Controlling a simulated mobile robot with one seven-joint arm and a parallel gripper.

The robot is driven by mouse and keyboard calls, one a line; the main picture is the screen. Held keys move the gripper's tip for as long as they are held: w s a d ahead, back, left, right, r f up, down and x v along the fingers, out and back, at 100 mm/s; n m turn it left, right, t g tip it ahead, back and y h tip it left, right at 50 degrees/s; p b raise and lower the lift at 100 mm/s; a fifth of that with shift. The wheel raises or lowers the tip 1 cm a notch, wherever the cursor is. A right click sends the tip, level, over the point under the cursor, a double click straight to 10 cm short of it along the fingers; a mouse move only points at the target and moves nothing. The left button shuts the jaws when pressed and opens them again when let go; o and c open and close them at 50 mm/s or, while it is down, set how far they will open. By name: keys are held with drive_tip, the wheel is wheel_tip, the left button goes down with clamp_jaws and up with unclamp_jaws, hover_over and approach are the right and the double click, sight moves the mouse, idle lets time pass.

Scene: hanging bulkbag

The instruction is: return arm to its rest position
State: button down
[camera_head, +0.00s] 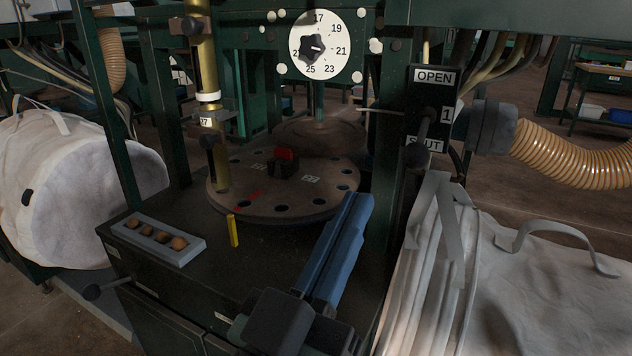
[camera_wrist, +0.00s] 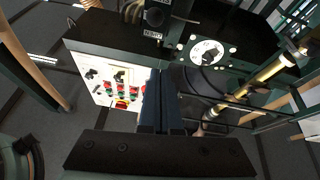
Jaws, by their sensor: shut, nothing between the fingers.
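My gripper (camera_head: 357,198) shows in the head view as two long blue fingers side by side, pointing up and away over the right part of the dark worktop (camera_head: 195,285). The fingers are shut with nothing between them. The dark palm is at the bottom of the picture. I cannot tell whether the fingertips touch anything.
A round indexing plate (camera_head: 235,195) with holes lies beyond the fingers, below a numbered dial (camera_head: 330,65). A lever box marked OPEN and SHUT (camera_head: 432,95) is at right. White bulk bags (camera_head: 80,190) (camera_head: 555,285) flank the worktop. A small tray (camera_head: 125,234) and yellow peg (camera_head: 233,232) are left.

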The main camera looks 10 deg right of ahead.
drive_tip(key=s+a+r+n+t+y+p, duration=0.1)
drive_tip(key=a+r+n+t+y, duration=0.2)
drive_tip(key=r, duration=0.4)
drive_tip(key=s+a+r+n+t+y, duration=0.1)
drive_tip(key=r+t+y, duration=0.2)
drive_tip(key=r+y, duration=0.35)
drive_tip(key=s+a+r+n+t+y+p, duration=0.1)
drive_tip(key=a+r+n+t+y, duration=0.2)
drive_tip(key=r, duration=0.5)
wheel_tip(320, 180, up, 32)
drive_tip(key=m+p, duration=0.1)
drive_tip(key=p, duration=3.1)
drive_tip(key=shift+w+d+f+m+y, duration=0.15)
drive_tip(key=shift+m+y, duration=0.15)
drive_tip(key=shift+y, duration=0.05)
drive_tip(key=c, duration=1.5)
unclamp_jaws()
drive_tip(key=shift+c, duration=0.2)
